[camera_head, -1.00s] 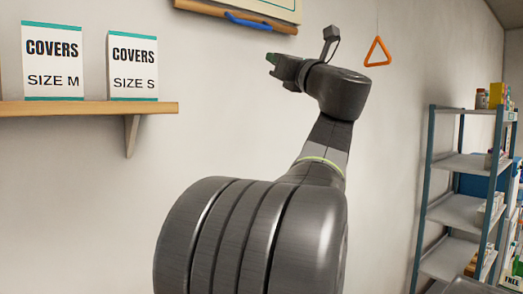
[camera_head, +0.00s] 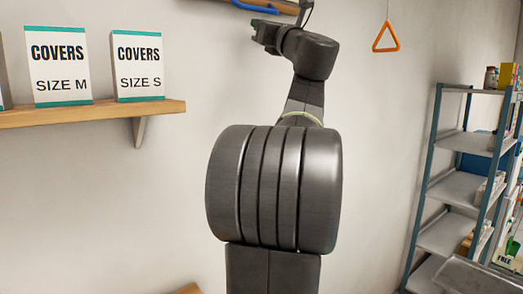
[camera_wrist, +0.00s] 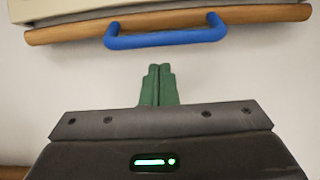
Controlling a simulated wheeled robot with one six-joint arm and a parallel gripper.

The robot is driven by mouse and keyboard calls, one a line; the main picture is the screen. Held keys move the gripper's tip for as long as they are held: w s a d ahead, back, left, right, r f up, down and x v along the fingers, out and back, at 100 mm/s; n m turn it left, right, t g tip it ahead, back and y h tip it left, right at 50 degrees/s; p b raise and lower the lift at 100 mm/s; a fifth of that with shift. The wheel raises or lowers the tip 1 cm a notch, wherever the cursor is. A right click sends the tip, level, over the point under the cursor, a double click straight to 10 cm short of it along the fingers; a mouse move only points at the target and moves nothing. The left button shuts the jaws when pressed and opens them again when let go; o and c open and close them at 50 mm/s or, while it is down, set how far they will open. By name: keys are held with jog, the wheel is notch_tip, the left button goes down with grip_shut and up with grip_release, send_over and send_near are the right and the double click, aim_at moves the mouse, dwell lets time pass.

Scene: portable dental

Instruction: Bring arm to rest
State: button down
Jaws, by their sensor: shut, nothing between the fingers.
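My gripper (camera_head: 260,27) is at the raised end of my arm, in front of the wall. In the wrist view its green fingers (camera_wrist: 158,86) are pressed together, with nothing between them. They point toward a blue handle (camera_wrist: 165,39) on a wooden bar (camera_wrist: 270,17). The fingertips appear below the handle and apart from it. In the head view my arm stands upright in the middle of the picture, with the gripper turned to the left.
A wooden shelf (camera_head: 80,114) on the left holds boxes of covers, size M (camera_head: 60,68) and size S (camera_head: 138,66). An orange triangle (camera_head: 385,38) hangs to the right of my gripper. A metal rack (camera_head: 452,190) with supplies stands at the right. Bare wall lies between.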

jog(key=shift+s+r+p, duration=0.15)
jog(key=shift+r+p, duration=0.4)
jog(key=shift+r, duration=0.35)
jog(key=s+d+f+b, duration=0.5)
jog(key=s+f+b, duration=0.2)
jog(key=f+b, duration=0.15)
jog(key=w+a+r+p, duration=0.5)
jog(key=w+r+p, duration=0.2)
jog(key=r+p, duration=0.2)
notch_tip(320, 180, down, 39)
jog(key=b, duration=2.1)
jog(key=shift+r, duration=0.15)
